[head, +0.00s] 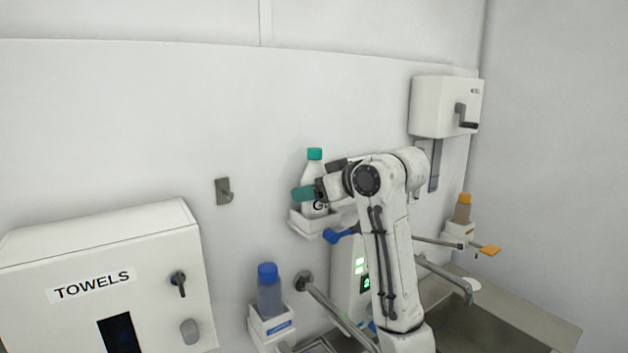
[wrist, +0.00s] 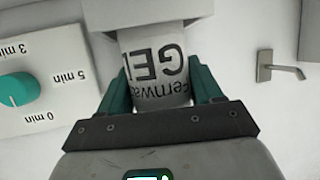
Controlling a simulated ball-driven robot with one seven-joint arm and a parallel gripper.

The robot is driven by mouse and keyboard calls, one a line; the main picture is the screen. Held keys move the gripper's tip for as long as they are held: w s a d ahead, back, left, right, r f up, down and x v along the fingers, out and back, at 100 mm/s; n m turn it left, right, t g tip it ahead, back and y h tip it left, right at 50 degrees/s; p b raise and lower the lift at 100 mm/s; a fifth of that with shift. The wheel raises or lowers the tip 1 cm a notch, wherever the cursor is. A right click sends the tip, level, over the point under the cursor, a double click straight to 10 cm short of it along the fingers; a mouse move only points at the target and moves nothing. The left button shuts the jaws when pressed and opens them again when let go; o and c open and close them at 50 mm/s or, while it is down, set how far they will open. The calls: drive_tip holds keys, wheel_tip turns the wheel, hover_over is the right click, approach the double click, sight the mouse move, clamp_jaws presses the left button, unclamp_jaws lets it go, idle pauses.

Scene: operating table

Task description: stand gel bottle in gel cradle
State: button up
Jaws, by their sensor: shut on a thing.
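The gel bottle (head: 313,171) is white with a green cap and stands upright at the wall in the head view. In the wrist view its label with "GEL" (wrist: 160,75) appears upside down between the teal fingers. My gripper (head: 316,193) is shut on the bottle's body; it also shows in the wrist view (wrist: 160,92). The gel cradle (head: 308,224) is a white wall tray at the bottle's lower end. In the wrist view a pale rim (wrist: 160,12) covers that end, so whether the bottle rests on the cradle floor is hidden.
A blue-capped bottle (head: 269,293) stands in a lower holder, and an orange-capped one (head: 463,208) at the right. A towel box (head: 110,285), wall hook (head: 224,191), dispenser (head: 440,106) and sink (head: 500,315) are nearby. A teal-knobbed timer (wrist: 20,88) is beside my gripper.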

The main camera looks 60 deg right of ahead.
drive_tip(key=shift+f+b, duration=0.35)
drive_tip(key=shift+f, duration=0.4)
idle(0.5)
drive_tip(key=o, duration=1.4)
drive_tip(key=b+v, duration=0.2)
drive_tip(key=v, duration=0.9)
drive_tip(key=shift+a+r, duration=0.1)
